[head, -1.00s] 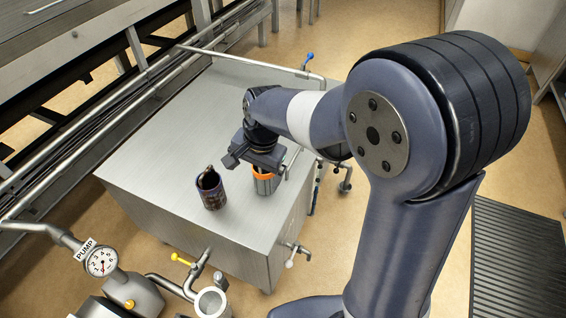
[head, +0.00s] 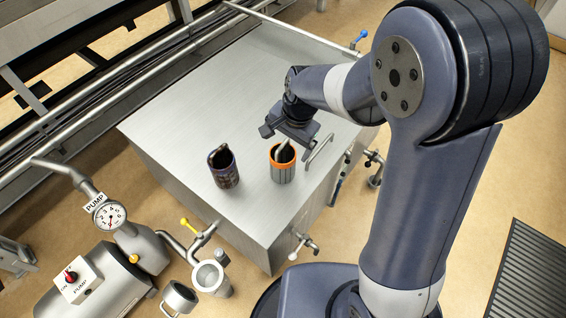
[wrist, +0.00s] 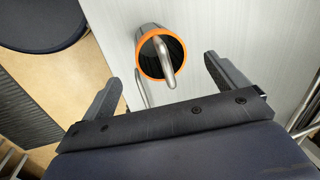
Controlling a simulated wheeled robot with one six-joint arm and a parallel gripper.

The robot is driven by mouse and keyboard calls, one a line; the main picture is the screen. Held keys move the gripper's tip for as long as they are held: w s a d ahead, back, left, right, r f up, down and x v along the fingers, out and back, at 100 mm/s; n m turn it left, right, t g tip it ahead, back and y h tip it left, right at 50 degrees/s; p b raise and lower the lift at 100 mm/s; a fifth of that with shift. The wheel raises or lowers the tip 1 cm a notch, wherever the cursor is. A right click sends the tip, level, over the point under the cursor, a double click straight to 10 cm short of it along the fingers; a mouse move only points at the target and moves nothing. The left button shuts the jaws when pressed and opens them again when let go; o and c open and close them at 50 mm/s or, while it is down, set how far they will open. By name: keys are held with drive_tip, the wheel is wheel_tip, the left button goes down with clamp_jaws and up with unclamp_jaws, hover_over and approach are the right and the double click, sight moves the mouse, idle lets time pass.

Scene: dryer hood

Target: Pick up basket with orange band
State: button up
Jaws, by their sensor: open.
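The basket with the orange band (head: 283,168) stands upright on the metal cabinet top, near its right edge. It is a grey cylinder with an orange rim and a metal handle bar over its dark opening. In the wrist view the basket (wrist: 148,44) shows its orange rim and handle beyond and between the fingers. My gripper (head: 290,138) is open and empty, just behind and above the basket in the head view. Both fingers show in the wrist view (wrist: 163,80), apart from the basket. A second, dark basket (head: 224,168) with a handle stands to its left.
The metal cabinet top (head: 240,90) is clear behind the baskets. A bent rail (head: 319,152) stands close to the right of the basket. A yellow-handled valve (head: 190,225), pump gauge (head: 109,215) and pipes lie in front. A blue-handled pipe (head: 359,39) runs along the back.

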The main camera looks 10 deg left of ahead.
sight(283, 155)
drive_tip(key=f, duration=0.3)
drive_tip(key=a+f, duration=0.1)
drive_tip(key=f, duration=0.1)
drive_tip(key=shift+w+b, duration=0.2)
drive_tip(key=shift+b, duration=0.1)
drive_tip(key=shift+r, duration=0.1)
drive_tip(key=shift+c, duration=0.5)
drive_tip(key=c, duration=0.9)
